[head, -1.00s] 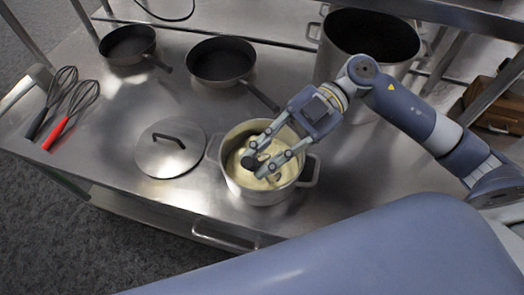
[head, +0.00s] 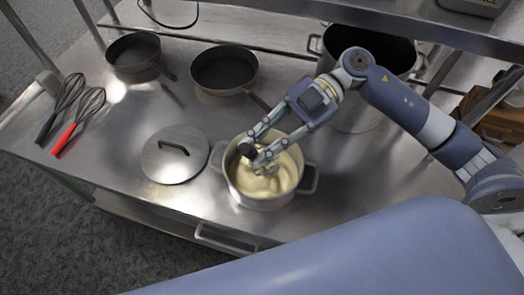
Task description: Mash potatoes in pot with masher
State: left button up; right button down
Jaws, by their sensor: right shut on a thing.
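The pot (head: 226,182) is a steel two-handled pot standing on the steel table, with pale yellow mashed potato (head: 270,183) inside. My right gripper (head: 252,157) is over the left part of the pot's opening, shut on the dark handle of the masher (head: 246,148). The masher's lower part is mostly hidden by the fingers and the potato. My left gripper is not in view.
A steel lid (head: 172,166) lies left of the pot. Two dark pans (head: 224,70) (head: 134,51) and a large stockpot (head: 350,110) stand behind. Two whisks (head: 88,106) (head: 66,98) lie at the far left. A shelf edge (head: 400,30) runs above the back.

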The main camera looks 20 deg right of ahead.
jog(key=shift+w+r, duration=0.1)
jog(key=shift+r, duration=0.15)
jog(key=shift+f, duration=0.1)
jog(key=shift+f+b, duration=1.15)
jog(key=shift+f, duration=1)
jog(key=shift+r, duration=0.15)
jog(key=r+p, duration=0.1)
jog(key=s+a+r+p, duration=0.1)
jog(key=p, duration=0.1)
jog(key=r+p, duration=0.2)
jog(key=shift+s+a, duration=0.35)
jog(key=shift+s+a+r, duration=0.15)
jog(key=shift+s+a, duration=0.05)
jog(key=shift+s, duration=0.05)
jog(key=shift+w, duration=0.1)
